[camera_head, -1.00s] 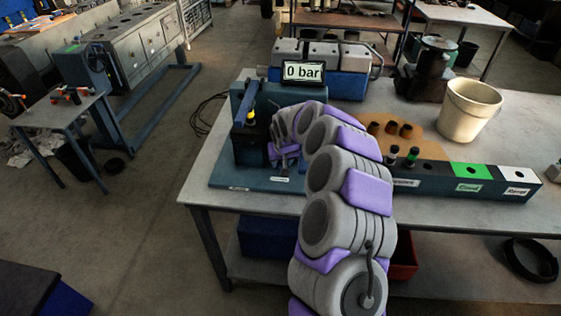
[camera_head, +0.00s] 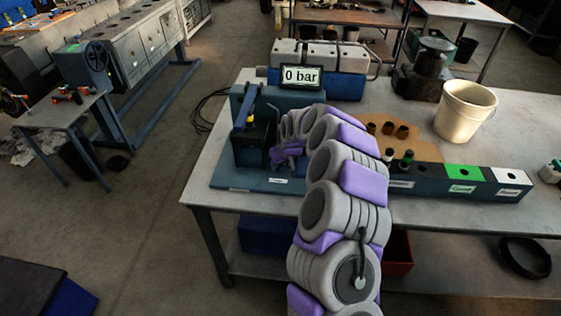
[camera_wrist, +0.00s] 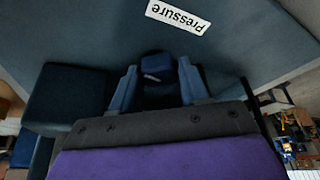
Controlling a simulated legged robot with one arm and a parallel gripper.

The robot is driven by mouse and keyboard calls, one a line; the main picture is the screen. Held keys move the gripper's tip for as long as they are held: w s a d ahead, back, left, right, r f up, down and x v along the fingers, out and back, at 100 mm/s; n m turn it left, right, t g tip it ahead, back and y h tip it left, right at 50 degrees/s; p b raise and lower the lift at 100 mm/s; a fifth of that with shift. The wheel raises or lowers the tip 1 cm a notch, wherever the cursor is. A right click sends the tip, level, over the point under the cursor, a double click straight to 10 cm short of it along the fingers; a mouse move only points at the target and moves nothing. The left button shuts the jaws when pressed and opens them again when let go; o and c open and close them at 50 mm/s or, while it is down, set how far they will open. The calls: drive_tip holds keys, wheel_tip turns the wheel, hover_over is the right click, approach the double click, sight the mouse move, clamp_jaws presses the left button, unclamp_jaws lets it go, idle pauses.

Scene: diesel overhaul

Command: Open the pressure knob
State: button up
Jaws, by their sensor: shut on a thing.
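In the wrist view, my gripper (camera_wrist: 157,75) has its two blue fingers on either side of a small dark knob (camera_wrist: 156,62) and is shut on it. A white label reading "Pressure" (camera_wrist: 178,16) lies upside down in the picture just beyond the knob. In the head view, my gripper (camera_head: 287,152) is at the blue test stand (camera_head: 225,178), right of its upright lever (camera_head: 247,107). The knob is hidden there by my arm. The display (camera_head: 301,77) on the stand reads 0 bar.
The stand is on a grey workbench (camera_head: 340,211). To the right are a dark rack (camera_head: 425,177) with a green and a white section, several brown cups (camera_head: 388,129) and a cream bucket (camera_head: 465,110). An engine block (camera_head: 320,57) stands behind. The bench's front right is clear.

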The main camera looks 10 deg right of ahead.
drive_tip(key=o, duration=1)
drive_tip(key=shift+o, duration=0.2)
drive_tip(key=shift+m+b, duration=0.3)
